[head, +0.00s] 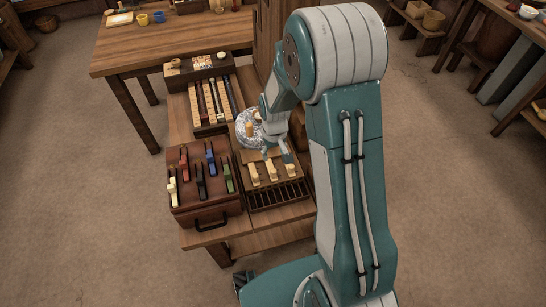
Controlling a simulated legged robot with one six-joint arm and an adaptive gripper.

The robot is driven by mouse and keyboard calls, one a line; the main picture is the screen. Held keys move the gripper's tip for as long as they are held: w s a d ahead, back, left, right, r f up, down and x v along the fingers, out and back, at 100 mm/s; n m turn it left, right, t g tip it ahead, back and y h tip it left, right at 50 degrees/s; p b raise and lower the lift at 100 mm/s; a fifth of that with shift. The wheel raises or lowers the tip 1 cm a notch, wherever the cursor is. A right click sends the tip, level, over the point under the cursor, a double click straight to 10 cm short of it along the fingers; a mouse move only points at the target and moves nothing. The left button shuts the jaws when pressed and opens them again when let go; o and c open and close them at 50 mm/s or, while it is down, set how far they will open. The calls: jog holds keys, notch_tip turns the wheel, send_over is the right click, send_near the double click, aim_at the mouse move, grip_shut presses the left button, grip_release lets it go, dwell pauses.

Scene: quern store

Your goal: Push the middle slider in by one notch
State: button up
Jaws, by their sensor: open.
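Three cream sliders stand in a row on a wooden unit (273,209) with dark slots along its front. The middle slider (271,172) is between the left one (254,178) and the right one (289,168). The left slider's front end looks a little nearer the front than the others; exact notches are too small to read. My gripper (277,155) points down just behind and above the middle and right sliders. Its fingers are apart, with nothing seen between them. I cannot tell whether it touches a slider.
Left of the unit is a red-brown case (203,211) with several coloured upright pieces. Behind it is a rack of long strips (212,100). A patterned round object (245,134) sits close behind my gripper. A larger table (180,42) stands at the back.

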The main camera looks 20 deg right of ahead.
aim_at(273, 170)
jog(key=shift+w+f, duration=0.15)
jog(key=shift+f, duration=0.05)
notch_tip(273, 170, down, 11)
jog(key=shift+a+r, duration=0.1)
jog(key=shift+r, duration=0.1)
jog(key=shift+c, duration=0.3)
grip_shut()
